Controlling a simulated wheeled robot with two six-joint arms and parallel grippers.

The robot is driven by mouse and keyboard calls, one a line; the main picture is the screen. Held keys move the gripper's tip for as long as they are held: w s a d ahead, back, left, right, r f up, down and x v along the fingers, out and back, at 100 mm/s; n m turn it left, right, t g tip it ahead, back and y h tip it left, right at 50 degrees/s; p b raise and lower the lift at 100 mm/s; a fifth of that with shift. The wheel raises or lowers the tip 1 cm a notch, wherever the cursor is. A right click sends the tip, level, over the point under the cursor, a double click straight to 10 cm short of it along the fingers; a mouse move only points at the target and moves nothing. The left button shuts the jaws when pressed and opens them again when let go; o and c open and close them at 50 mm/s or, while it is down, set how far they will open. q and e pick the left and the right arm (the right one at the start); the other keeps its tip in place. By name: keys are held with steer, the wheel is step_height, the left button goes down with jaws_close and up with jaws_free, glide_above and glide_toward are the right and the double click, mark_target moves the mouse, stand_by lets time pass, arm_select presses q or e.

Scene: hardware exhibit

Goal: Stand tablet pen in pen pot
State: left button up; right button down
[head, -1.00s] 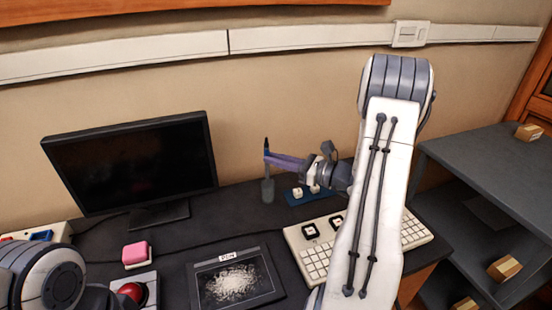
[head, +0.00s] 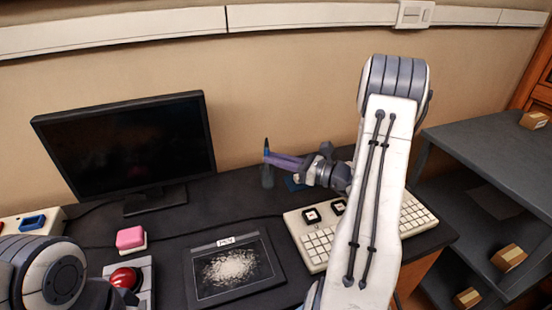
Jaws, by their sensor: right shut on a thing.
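The dark tablet pen (head: 267,145) stands upright in my right gripper (head: 270,158), near the back of the desk. My right gripper is shut on it, and the fingers hide the pen's middle. The grey, see-through pen pot (head: 267,180) is directly below the fingers. The pen's lower end appears to be at or inside the pot's mouth, but I cannot tell how deep or whether it touches. Part of my left arm shows at the lower left; its gripper is not in view.
A monitor (head: 130,145) stands left of the pot. A keyboard (head: 318,246), a drawing tablet (head: 236,270), a pink block (head: 131,238) and a red button (head: 124,278) occupy the front. Shelves with boxes (head: 509,257) stand right.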

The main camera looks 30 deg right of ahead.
steer(key=c, duration=0.8)
jaws_free()
steer(key=shift+c, duration=0.2)
steer(key=p+v, duration=0.1)
steer(key=v, duration=0.9)
steer(key=shift+s+d, duration=0.15)
